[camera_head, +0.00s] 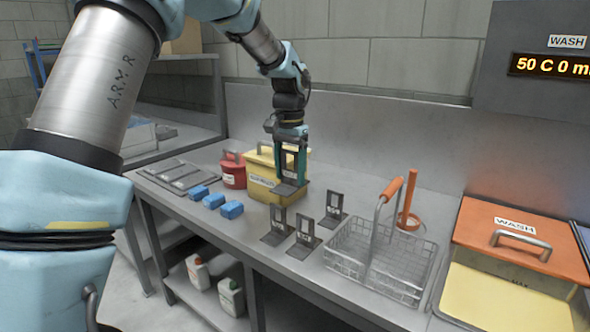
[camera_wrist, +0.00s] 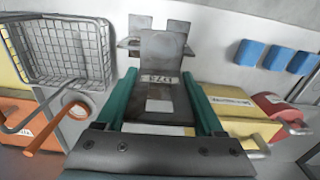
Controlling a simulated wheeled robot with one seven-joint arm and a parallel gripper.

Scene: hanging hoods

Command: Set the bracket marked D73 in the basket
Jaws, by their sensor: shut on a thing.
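My gripper (camera_head: 291,160) is shut on a dark grey bracket (camera_head: 289,186), held above the bench in front of the yellow box. In the wrist view the held bracket (camera_wrist: 162,62) sits between the green fingers (camera_wrist: 160,100); its small label is upside down and seems to read D73. The wire basket (camera_head: 385,262) stands on the bench to the right of my gripper, with its handle up. It looks empty, and it also shows at upper left in the wrist view (camera_wrist: 62,50).
Three similar brackets stand on the bench: one at left (camera_head: 277,226), one in the middle (camera_head: 303,238), one at right (camera_head: 334,212). A yellow box (camera_head: 262,185), red container (camera_head: 232,172) and blue blocks (camera_head: 215,200) lie left. An orange-lidded wash tank (camera_head: 515,235) stands right of the basket.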

